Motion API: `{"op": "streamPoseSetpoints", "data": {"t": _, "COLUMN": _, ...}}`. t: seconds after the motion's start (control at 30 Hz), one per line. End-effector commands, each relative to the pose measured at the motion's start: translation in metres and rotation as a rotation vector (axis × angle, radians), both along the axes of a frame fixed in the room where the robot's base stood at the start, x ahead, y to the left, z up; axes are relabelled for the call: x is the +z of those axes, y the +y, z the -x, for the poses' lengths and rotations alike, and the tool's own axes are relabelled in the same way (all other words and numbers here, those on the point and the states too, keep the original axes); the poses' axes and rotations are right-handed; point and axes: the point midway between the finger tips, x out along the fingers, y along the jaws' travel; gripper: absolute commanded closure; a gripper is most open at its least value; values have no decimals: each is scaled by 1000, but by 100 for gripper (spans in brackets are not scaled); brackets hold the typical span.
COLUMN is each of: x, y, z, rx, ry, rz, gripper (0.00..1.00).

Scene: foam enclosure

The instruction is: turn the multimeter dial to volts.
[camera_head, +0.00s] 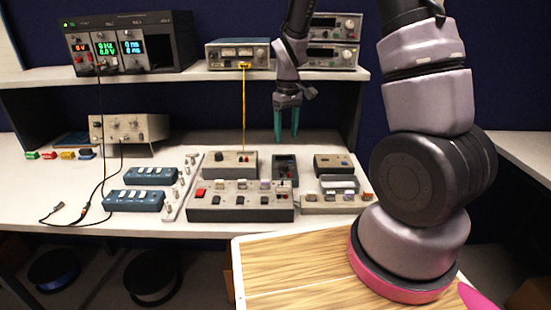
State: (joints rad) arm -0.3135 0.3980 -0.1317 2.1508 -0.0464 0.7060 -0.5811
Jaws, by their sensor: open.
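A small dark handheld unit (285,167), which looks like the multimeter, lies on the bench behind a grey control panel. Its dial is too small to make out, so I cannot tell its setting. My gripper (287,137) points down with two teal fingers spread apart and nothing between them. In the picture it is just above the dark unit and appears apart from it.
A grey panel with a red switch (242,207) lies in front of the unit. A beige box (230,163) with a yellow lead stands to its left, another box (334,163) to its right. A shelf (190,76) carrying instruments runs behind.

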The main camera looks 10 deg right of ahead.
Motion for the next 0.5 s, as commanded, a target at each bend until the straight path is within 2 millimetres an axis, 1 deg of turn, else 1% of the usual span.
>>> {"op": "streamPoseSetpoints", "data": {"t": 0.13, "x": -20, "y": 0, "z": 2, "rx": -1, "ry": 5, "rz": 1, "gripper": 34}}
{"op": "streamPoseSetpoints", "data": {"t": 0.4, "x": -72, "y": 1, "z": 2, "rx": -2, "ry": 5, "rz": 1, "gripper": 34}}
{"op": "streamPoseSetpoints", "data": {"t": 0.5, "x": -86, "y": 1, "z": 2, "rx": -2, "ry": 4, "rz": 1, "gripper": 34}}
